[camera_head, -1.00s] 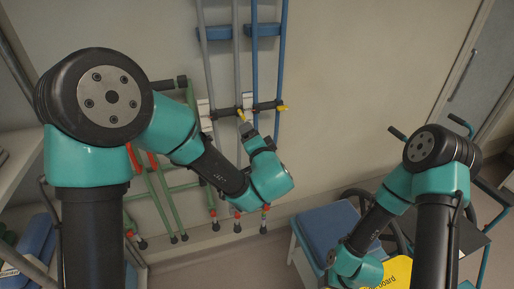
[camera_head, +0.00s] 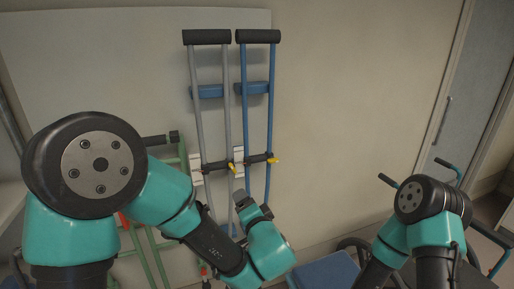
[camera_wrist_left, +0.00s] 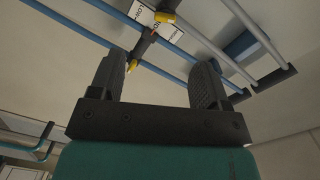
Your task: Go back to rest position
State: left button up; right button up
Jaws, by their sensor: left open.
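My left gripper (camera_wrist_left: 160,85) shows in the left wrist view with its two dark fingers spread apart and nothing between them. In the head view the left gripper (camera_head: 254,206) is at the end of the teal arm, in front of the crutches on the wall. My right arm reaches down at the lower right of the head view; its gripper is out of the picture. A grey crutch (camera_head: 203,125) and a blue crutch (camera_head: 272,120) hang upright on the wall, with dark top pads and yellow-tipped handgrips. The left gripper appears apart from them.
A green frame (camera_head: 155,250) stands by the wall behind my left arm. A blue-topped seat (camera_head: 325,272) is at the bottom. A wheelchair (camera_head: 490,240) stands at the right, near a grey door (camera_head: 460,110). The wall between crutches and door is bare.

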pick_arm(q)
jog(key=s+a+f+g, duration=0.2)
jog(key=a+f+g, duration=0.4)
jog(key=f, duration=0.5)
jog(key=s+a+f+g, duration=0.3)
jog(key=a+f+g, duration=0.3)
jog(key=f, duration=0.4)
jog(key=s+a+f+n+g+h, duration=0.1)
jog(key=s+a+f+n+h, duration=0.2)
jog(key=f, duration=0.7)
jog(key=s+a+f+n+g+h, duration=0.2)
jog(key=s+a+f+n+h, duration=0.1)
jog(key=s+f+n+h, duration=0.4)
jog(key=s+f, duration=0.3)
jog(key=s, duration=0.1)
jog(key=shift+s+a+f+n+h, duration=0.2)
jog(key=shift+s+f+n+h, duration=0.05)
jog(key=shift+f+n+h, duration=0.1)
